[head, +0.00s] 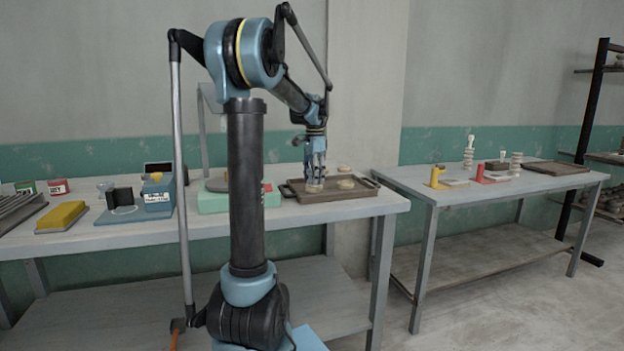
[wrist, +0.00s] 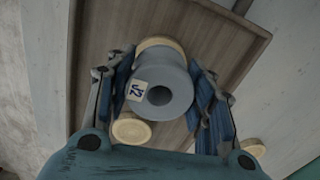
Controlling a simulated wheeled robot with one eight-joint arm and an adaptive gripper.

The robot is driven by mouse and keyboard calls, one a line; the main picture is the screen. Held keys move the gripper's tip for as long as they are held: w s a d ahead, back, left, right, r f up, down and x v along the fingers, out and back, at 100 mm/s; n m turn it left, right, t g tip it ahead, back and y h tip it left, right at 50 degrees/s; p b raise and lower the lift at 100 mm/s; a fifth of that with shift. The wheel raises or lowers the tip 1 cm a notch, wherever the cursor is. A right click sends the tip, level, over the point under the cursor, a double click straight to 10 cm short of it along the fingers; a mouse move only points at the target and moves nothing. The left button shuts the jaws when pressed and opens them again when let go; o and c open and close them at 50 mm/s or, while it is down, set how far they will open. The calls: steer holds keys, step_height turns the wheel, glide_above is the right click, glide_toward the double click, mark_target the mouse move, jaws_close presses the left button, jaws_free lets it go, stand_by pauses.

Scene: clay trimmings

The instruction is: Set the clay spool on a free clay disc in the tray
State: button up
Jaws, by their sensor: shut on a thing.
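My gripper (head: 316,178) is low over the brown tray (head: 338,196). In the wrist view, my gripper (wrist: 160,95) is shut on the clay spool (wrist: 178,82), a blue-grey round piece with a dark central hole and a white label. One pale clay disc (wrist: 158,43) shows partly from behind the spool's far edge. A second disc (wrist: 132,132) lies closer to the wrist, clear of the spool. A third disc (wrist: 252,147) seems to lie past the tray's edge. I cannot tell whether the spool touches the disc behind it.
A pale green block (head: 240,202) stands left of the tray. Further left are a blue box (head: 158,195) and a yellow sponge-like block (head: 62,216). A second table (head: 480,190) at the right holds stacked pieces and another tray (head: 558,168).

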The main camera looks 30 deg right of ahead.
steer(key=shift+a+f, duration=0.1)
steer(key=shift+f, duration=0.1)
steer(key=o, duration=1.2)
steer(key=shift+r, duration=0.1)
step_height(320, 180, up, 12)
stand_by(0.3)
